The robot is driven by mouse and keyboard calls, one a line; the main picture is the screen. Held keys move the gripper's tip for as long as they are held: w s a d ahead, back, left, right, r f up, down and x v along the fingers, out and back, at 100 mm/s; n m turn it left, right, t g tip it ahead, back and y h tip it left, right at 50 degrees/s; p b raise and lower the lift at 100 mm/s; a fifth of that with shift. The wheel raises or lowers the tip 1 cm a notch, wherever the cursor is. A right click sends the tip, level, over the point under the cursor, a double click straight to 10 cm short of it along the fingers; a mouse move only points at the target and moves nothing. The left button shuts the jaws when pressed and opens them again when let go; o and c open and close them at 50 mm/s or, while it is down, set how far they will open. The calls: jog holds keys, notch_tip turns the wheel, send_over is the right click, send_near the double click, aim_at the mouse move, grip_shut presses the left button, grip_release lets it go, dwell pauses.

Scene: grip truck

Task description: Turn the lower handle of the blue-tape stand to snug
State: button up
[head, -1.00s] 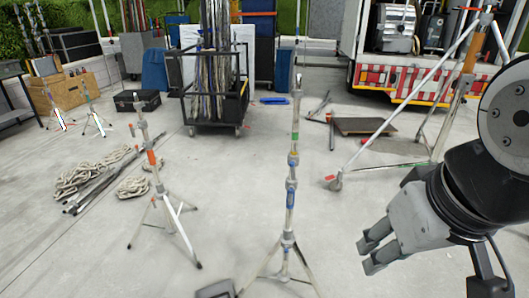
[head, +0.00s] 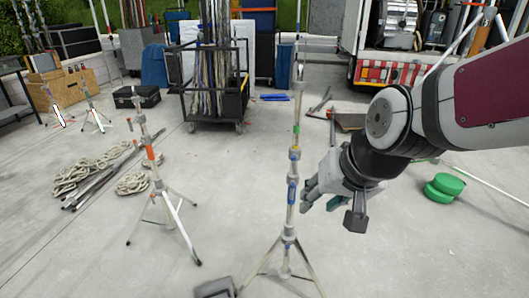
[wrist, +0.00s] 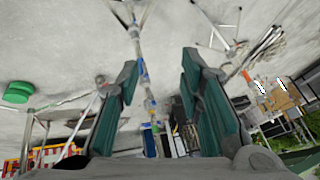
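The blue-tape stand (head: 291,193) is upright on its tripod at the middle of the head view, with a blue band on its pole. In the wrist view its pole (wrist: 141,68) shows upside down between my fingers, beyond the fingertips. Collars are visible along the pole; the lower handle is too small to make out clearly. My gripper (head: 306,196) is just right of the pole near the blue band, pointing left at it. In the wrist view my gripper (wrist: 160,66) is open, two teal-padded fingers wide apart with nothing held.
An orange-tape stand (head: 151,155) is to the left, beside coiled rope (head: 80,175) and poles on the floor. Green discs (head: 443,187) lie at right. A wheeled cart (head: 215,105) and a truck (head: 390,72) are behind. A dark grey object (head: 215,288) is by the stand's foot.

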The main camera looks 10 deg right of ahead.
jog(key=w+a+f+m+t+h+b, duration=0.1)
jog(key=w+f+m+t+b, duration=0.15)
jog(key=w+f, duration=1.05)
jog(key=n+t+h+b, duration=0.2)
jog(key=t+h+b, duration=0.3)
jog(key=t, duration=0.4)
send_near(292, 189)
jog(key=b+x, duration=0.1)
jog(key=x, duration=0.8)
jog(key=shift+w+d+r, duration=0.1)
jog(key=shift+w, duration=0.2)
grip_shut()
